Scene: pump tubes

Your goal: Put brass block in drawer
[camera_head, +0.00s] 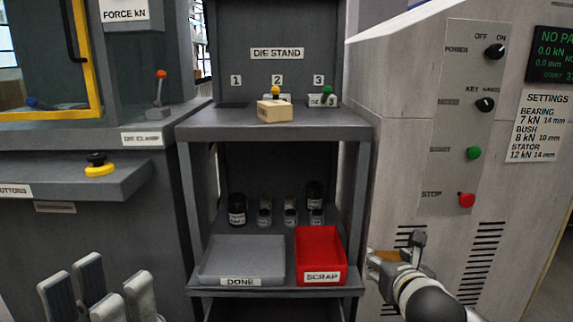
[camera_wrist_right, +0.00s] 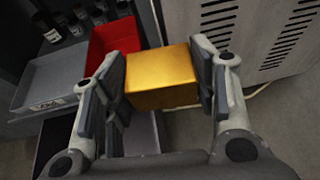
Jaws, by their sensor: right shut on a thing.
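The brass block (camera_wrist_right: 163,77) is a shiny gold block between the fingers of my right gripper (camera_wrist_right: 163,88), which is shut on it. In the head view, my right gripper (camera_head: 398,256) is right of the red tray, with a small part of the block (camera_head: 374,268) showing. My left gripper (camera_head: 98,285) is at the lower left, fingers apart and empty. In the right wrist view, a dark recess with a grey edge lies below the trays, partly hidden by the gripper; I cannot tell whether it is the drawer.
A grey DONE tray (camera_head: 240,282) and a red SCRAP tray (camera_head: 321,278) sit on the lower shelf, with several dark jars behind. A light wooden block (camera_head: 275,111) rests on the die stand (camera_head: 235,125). A control cabinet (camera_head: 400,130) with buttons and vents stands at right.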

